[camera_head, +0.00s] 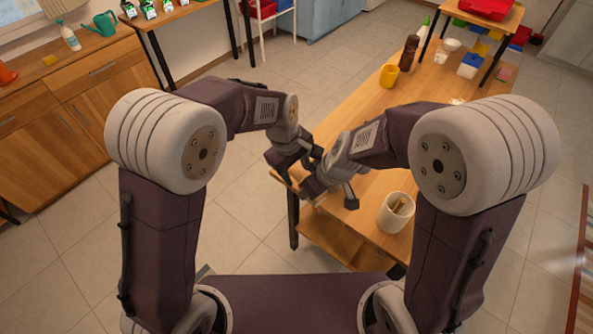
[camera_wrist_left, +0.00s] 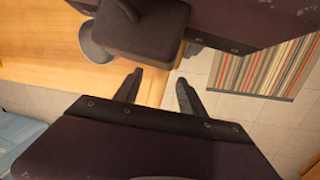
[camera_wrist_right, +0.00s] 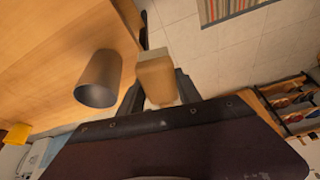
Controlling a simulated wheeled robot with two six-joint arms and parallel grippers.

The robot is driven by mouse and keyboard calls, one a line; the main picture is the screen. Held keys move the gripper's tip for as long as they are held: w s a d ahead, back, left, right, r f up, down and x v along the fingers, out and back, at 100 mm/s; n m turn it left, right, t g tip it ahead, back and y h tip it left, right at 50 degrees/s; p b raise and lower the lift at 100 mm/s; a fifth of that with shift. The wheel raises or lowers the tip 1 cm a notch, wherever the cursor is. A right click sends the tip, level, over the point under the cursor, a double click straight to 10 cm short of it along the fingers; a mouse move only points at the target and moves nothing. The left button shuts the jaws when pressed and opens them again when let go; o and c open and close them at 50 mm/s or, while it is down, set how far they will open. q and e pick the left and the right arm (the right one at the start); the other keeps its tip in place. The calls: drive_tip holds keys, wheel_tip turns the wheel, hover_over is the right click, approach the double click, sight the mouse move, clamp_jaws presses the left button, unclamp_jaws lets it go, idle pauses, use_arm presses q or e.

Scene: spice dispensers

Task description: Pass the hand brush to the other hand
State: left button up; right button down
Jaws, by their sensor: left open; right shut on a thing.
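The hand brush (camera_wrist_right: 157,80) shows in the right wrist view as a tan wooden block with a pale end. My right gripper (camera_wrist_right: 160,90) is shut on it, one dark finger on each side. I cannot make out the brush in the head view or the left wrist view. My left gripper (camera_wrist_left: 160,78) is open, with nothing between its fingers. In the head view my left gripper (camera_head: 298,160) is close beside my right gripper (camera_head: 335,188), over the near left end of the table. In the left wrist view the right gripper's dark body (camera_wrist_left: 145,30) is just ahead of the left fingers.
A white crock (camera_head: 396,214) with wooden items inside stands on the wooden table (camera_head: 370,228), near the right gripper. A yellow mug (camera_head: 389,75) and a brown bottle (camera_head: 409,52) stand farther back. A striped rug (camera_wrist_left: 265,70) lies on the tiled floor.

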use_arm(q)
drive_tip(key=shift+f, duration=0.5)
clamp_jaws()
use_arm(e)
drive_tip(key=c, duration=0.7)
unclamp_jaws()
drive_tip(key=shift+c, duration=0.2)
use_arm(q)
drive_tip(key=shift+a+f, duration=0.15)
use_arm(e)
drive_tip(key=v, duration=0.8)
drive_tip(key=shift+r, duration=0.15)
drive_tip(key=s+d+f+m+g+h, duration=0.1)
drive_tip(key=s+d+f+m, duration=0.2)
drive_tip(key=d+f+m, duration=0.1)
drive_tip(key=s+d+f+m+g+h, duration=0.1)
drive_tip(key=s+d+f+m, duration=0.3)
drive_tip(key=d, duration=0.3)
drive_tip(key=shift+f+h, duration=0.3)
use_arm(q)
drive_tip(key=shift+d, duration=0.2)
